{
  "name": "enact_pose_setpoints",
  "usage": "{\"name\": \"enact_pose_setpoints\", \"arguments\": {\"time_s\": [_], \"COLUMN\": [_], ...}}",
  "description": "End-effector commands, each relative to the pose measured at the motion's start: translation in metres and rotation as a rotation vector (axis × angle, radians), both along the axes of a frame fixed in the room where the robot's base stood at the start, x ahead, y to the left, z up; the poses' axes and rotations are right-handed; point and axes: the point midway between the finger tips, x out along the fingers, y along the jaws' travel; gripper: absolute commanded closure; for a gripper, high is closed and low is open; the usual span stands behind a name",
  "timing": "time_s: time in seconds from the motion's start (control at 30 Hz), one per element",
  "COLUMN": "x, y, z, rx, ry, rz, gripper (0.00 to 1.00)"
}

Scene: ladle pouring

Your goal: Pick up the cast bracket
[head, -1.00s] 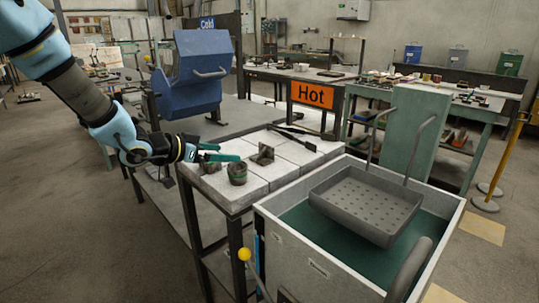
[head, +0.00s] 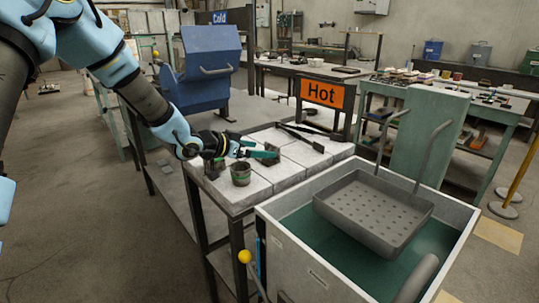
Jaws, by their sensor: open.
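The cast bracket (head: 271,147) is a small dark grey upright piece on the pale tiled table top, in front of the Hot sign. It is partly hidden by my gripper. My gripper (head: 263,153), with green fingers, is open and reaches in from the left at the bracket's height. Its fingers overlap the bracket in the picture; I cannot tell whether they touch it or straddle it.
A dark cup (head: 241,174) stands just in front of my gripper. Another dark piece (head: 213,168) sits near the table's left edge. Long tongs (head: 301,139) lie behind. A quench tank (head: 300,262) with a perforated tray (head: 372,212) is at the right front. A blue furnace (head: 207,72) stands behind.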

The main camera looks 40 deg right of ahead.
Motion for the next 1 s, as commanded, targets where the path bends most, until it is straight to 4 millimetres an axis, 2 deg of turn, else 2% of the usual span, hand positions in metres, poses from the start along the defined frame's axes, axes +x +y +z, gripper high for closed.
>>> {"name": "enact_pose_setpoints", "arguments": {"time_s": [0.1,0.2,0.5,1.0], "x": [0.000,-0.001,0.000,0.000], "y": [-0.019,-0.029,-0.032,-0.032], "z": [-0.004,-0.008,-0.011,-0.011], "rx": [0.000,-0.001,-0.001,-0.001], "ry": [0.001,0.001,0.000,-0.001], "rz": [-0.003,-0.002,0.000,0.000], "gripper": [0.00,0.00,0.00,0.56]}}
